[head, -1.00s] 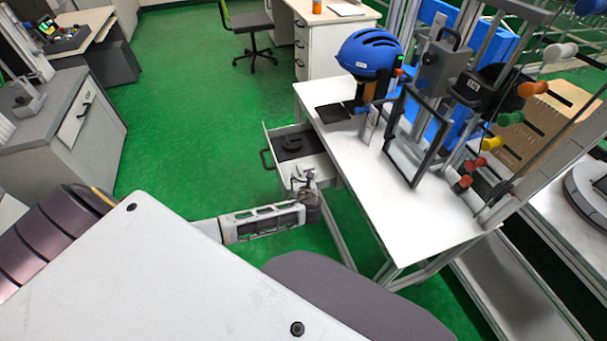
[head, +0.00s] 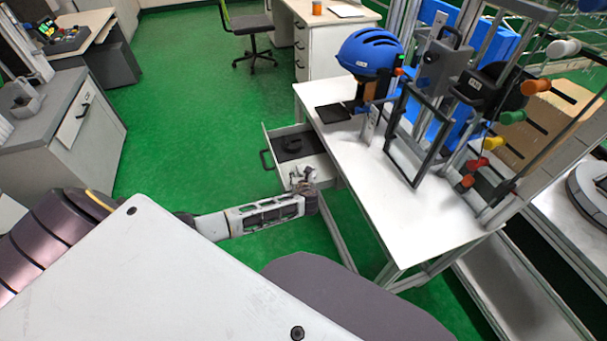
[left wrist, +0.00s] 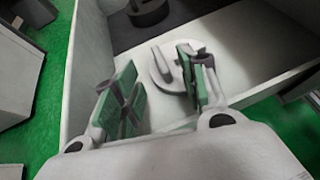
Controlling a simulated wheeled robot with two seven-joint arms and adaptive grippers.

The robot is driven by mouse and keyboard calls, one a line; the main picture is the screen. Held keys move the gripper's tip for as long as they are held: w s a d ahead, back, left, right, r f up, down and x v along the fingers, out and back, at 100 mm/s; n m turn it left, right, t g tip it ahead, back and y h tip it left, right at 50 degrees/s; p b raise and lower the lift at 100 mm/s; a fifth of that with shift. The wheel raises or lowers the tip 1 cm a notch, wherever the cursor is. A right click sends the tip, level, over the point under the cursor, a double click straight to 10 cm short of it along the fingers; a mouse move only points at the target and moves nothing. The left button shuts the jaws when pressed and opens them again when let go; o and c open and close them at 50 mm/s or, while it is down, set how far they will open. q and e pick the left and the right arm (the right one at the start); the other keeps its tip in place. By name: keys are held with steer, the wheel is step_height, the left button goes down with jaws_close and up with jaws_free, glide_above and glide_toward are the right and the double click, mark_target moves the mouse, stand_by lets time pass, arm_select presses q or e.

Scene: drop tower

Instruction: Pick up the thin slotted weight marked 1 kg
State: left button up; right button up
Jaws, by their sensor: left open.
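A thin, pale slotted disc (left wrist: 161,72) lies on the light floor of the open drawer in the left wrist view. Its slot shows as a dark line, and no marking is legible. My left gripper (left wrist: 160,88) is open above the drawer, its green-padded fingers apart. The right finger overlaps the disc's right side in the picture; I cannot tell whether they touch. In the head view my left gripper (head: 303,182) is at the drawer's near end, and the disc cannot be made out there. My right gripper is not in view.
The drawer (head: 268,150) sticks out left from under the white table (head: 415,215). A dark round weight (head: 292,143) lies on its dark part, also visible in the left wrist view (left wrist: 147,12). A blue helmet (head: 369,50) and the tower frame stand on the table.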

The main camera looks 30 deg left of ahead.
mark_target(299, 169)
arm_select(q)
steer(key=shift+w+a+f, duration=0.2)
steer(key=shift+w+a, duration=0.15)
steer(key=shift+w, duration=0.15)
steer(key=b+x, duration=0.1)
steer(key=x, duration=0.1)
steer(key=shift+w+a, duration=0.15)
steer(key=shift+w, duration=0.05)
steer(key=shift+w+a+f, duration=0.25)
steer(key=shift+w+f, duration=0.05)
steer(key=shift+w, duration=0.1)
steer(key=shift+a, duration=0.1)
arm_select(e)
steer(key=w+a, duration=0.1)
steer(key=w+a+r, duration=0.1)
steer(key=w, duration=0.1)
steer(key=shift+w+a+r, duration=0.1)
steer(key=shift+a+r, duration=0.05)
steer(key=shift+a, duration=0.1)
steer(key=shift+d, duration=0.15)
